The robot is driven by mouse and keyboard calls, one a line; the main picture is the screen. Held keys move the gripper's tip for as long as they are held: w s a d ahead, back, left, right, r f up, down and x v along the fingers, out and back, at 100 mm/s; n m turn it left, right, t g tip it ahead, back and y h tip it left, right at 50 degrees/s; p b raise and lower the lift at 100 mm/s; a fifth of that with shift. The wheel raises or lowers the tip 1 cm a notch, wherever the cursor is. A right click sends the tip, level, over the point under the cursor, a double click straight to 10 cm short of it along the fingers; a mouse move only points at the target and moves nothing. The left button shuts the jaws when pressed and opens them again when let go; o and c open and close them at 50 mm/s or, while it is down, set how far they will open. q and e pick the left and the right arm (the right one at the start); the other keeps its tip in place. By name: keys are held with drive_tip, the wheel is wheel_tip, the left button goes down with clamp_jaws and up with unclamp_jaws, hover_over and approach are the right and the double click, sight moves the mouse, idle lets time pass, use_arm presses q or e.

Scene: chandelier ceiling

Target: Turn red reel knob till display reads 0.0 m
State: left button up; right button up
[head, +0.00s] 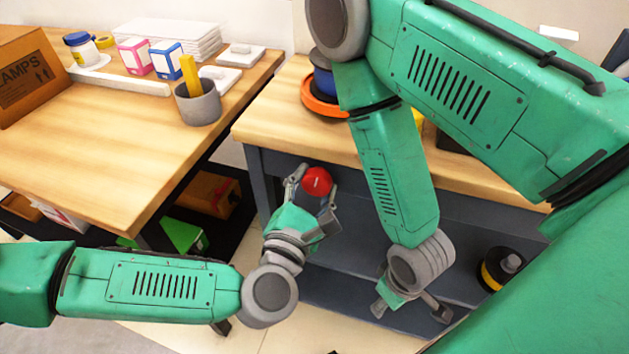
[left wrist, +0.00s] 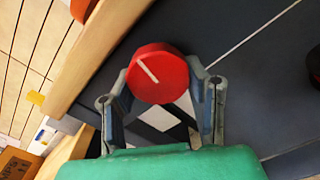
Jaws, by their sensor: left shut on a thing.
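The red knob (head: 317,181) is a round disc in front of the grey workbench frame. In the left wrist view the red knob (left wrist: 160,84) carries a white line slanting from upper left to lower right. My left gripper (head: 314,186) is shut on it, one finger on each side, as the left wrist view (left wrist: 159,76) also shows. My right gripper (head: 411,306) hangs lower right of the knob, its fingers spread with nothing between them. No display can be read in either view; the reel behind the knob is mostly hidden.
The wooden workbench top (head: 290,125) lies above the knob, with an orange and blue round object (head: 322,105) on it. A second wooden table (head: 110,150) at left holds a grey pen cup (head: 198,104) and small boxes. A black and yellow container (head: 500,268) sits on the lower shelf.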

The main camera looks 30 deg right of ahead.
use_arm(q)
drive_tip(key=m+p, duration=0.1)
drive_tip(key=m, duration=0.3)
drive_tip(key=shift+m, duration=0.4)
drive_tip(key=shift+s, duration=0.1)
drive_tip(key=shift+f, duration=0.1)
drive_tip(key=o, duration=1.2)
drive_tip(key=shift+a, duration=0.15)
drive_tip(key=shift+v, duration=3.85)
